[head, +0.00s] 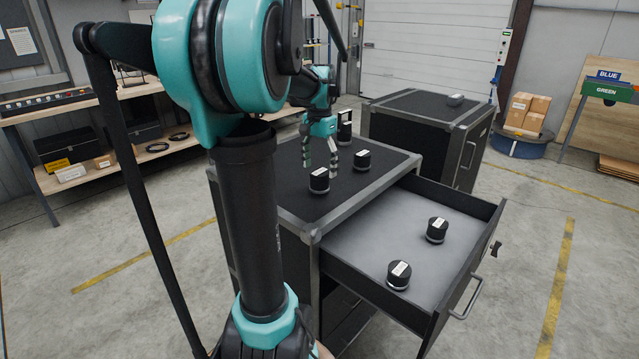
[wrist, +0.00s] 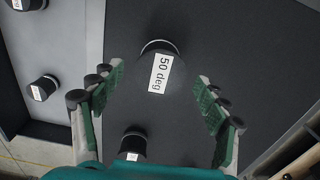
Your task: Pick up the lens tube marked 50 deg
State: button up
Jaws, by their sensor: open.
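The lens tube marked 50 deg (wrist: 158,72) is a short black cylinder with a white label, standing on the dark case top. In the wrist view it lies between and beyond the fingertips of my gripper (wrist: 160,88), untouched. In the head view it appears to be the front tube (head: 319,182) on the case top, though its label is too small to read there. My gripper (head: 320,160) is open and empty above the case top, pointing down.
Another tube (head: 362,161) stands to the right, and more dark labelled pieces (head: 344,128) stand behind. The open drawer (head: 380,232) holds two tubes (head: 437,230) (head: 399,274). A second case (head: 415,110) stands behind. Shelving (head: 110,165) is at left.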

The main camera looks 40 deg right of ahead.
aim_at(319, 172)
jog(key=shift+f, duration=2.6)
jog(key=c, duration=1.5)
jog(key=shift+r, duration=0.15)
